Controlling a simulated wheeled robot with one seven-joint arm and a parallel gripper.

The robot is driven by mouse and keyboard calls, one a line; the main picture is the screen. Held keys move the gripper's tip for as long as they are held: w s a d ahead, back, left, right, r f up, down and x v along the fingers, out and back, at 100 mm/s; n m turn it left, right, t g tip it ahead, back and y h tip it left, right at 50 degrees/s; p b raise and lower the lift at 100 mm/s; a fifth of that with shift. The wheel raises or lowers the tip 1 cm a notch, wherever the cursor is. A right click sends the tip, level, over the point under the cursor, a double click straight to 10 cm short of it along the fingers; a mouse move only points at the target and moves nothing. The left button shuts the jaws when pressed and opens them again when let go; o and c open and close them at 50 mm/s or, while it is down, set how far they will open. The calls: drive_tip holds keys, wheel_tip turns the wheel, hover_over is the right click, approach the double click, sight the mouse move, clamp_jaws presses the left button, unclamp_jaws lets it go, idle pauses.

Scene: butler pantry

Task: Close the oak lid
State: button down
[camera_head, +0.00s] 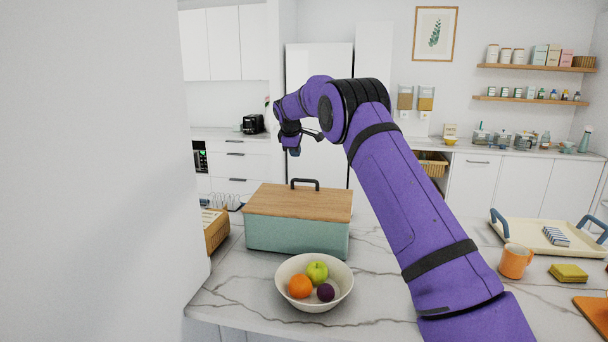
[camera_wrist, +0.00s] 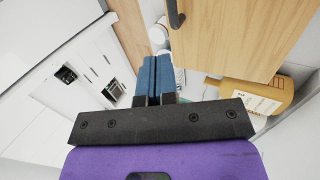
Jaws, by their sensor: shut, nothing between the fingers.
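The oak lid (camera_head: 300,202) has a black handle and lies on a pale green box (camera_head: 296,236) on the marble counter. From the front it looks flat on the box; its back edge cannot be judged. In the wrist view the oak lid (camera_wrist: 235,38) fills the upper right, its handle (camera_wrist: 175,14) at the top. My gripper (camera_head: 295,152) is above the box, apart from the lid and higher than its handle. In the wrist view the blue fingers of my gripper (camera_wrist: 153,75) are together and empty, left of the lid.
A bowl (camera_head: 340,290) of fruit stands in front of the box. A wooden crate (camera_head: 216,232) is at its left, near a white wall (camera_head: 95,170). An orange mug (camera_head: 514,261) and a cream tray (camera_head: 520,232) are at the right. A labelled tan container (camera_wrist: 255,97) shows beside the lid.

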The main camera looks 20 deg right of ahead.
drive_tip(key=m, duration=0.5)
drive_tip(key=m+t+h, duration=0.1)
drive_tip(key=m+t, duration=0.1)
drive_tip(key=m, duration=1.1)
hover_over(304, 191)
drive_tip(key=f, duration=0.5)
drive_tip(key=shift+w+d+f, duration=0.15)
drive_tip(key=shift+w+f, duration=0.1)
drive_tip(key=shift+f, duration=0.15)
drive_tip(key=shift+s+a+f, duration=0.15)
drive_tip(key=shift+a+f, duration=0.05)
drive_tip(key=shift+f, duration=0.85)
drive_tip(key=shift+s+f, duration=0.1)
drive_tip(key=shift+f, duration=0.7)
